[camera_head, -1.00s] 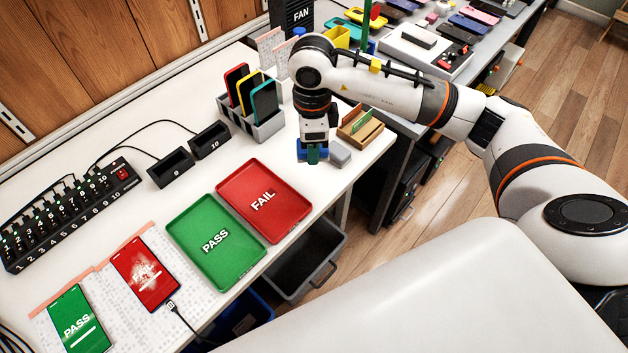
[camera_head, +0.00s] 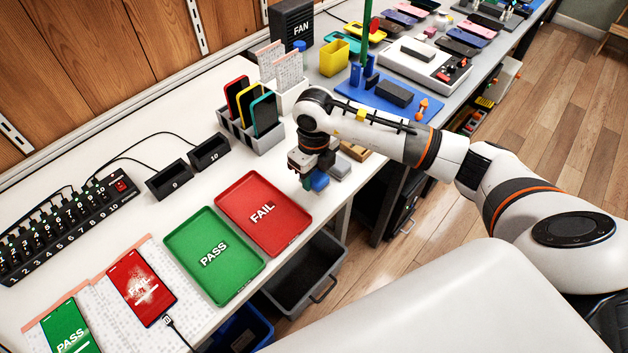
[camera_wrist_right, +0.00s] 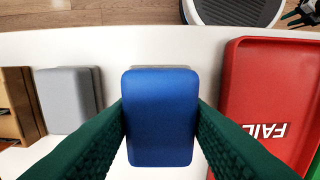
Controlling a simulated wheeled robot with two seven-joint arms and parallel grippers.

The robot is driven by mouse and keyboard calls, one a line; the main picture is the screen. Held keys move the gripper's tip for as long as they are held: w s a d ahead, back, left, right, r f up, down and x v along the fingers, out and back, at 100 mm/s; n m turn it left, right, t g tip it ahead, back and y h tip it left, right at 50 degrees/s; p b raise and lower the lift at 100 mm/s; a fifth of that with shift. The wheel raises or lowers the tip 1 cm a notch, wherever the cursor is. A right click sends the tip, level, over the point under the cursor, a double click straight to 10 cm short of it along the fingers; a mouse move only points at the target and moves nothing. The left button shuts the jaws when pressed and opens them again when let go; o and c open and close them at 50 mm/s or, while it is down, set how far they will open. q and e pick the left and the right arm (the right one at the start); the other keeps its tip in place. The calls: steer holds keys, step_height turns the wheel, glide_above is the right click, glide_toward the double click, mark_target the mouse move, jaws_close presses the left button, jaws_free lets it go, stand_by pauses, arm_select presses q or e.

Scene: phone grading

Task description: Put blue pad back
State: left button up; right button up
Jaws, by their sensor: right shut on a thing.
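The blue pad (camera_wrist_right: 160,95) is a rounded block that fills the middle of the right wrist view. My right gripper (camera_wrist_right: 160,118) has its two dark green textured fingers against its left and right sides. In the head view, the right gripper (camera_head: 309,180) points down near the table's right edge, and the blue pad (camera_head: 319,182) shows at its tips. A grey pad (camera_head: 340,167) lies beside it; the wrist view shows this grey pad (camera_wrist_right: 68,98) left of the blue one. I cannot tell whether the blue pad touches the table.
The red FAIL tray (camera_head: 291,226) lies left of the gripper, and the green PASS tray (camera_head: 226,294) lies beyond it. A wooden holder (camera_head: 355,151) stands behind the grey pad. A phone rack (camera_head: 243,135) stands at the back. The white table's front edge is close.

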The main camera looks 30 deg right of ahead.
mark_target(314, 183)
step_height(314, 183, down, 2)
steer(key=shift+f, duration=0.55)
steer(key=o, duration=0.9)
steer(key=shift+r, duration=0.1)
steer(key=shift+r, duration=0.2)
step_height(314, 183, up, 12)
steer(key=shift+f+b, duration=0.1)
steer(key=shift+b, duration=0.35)
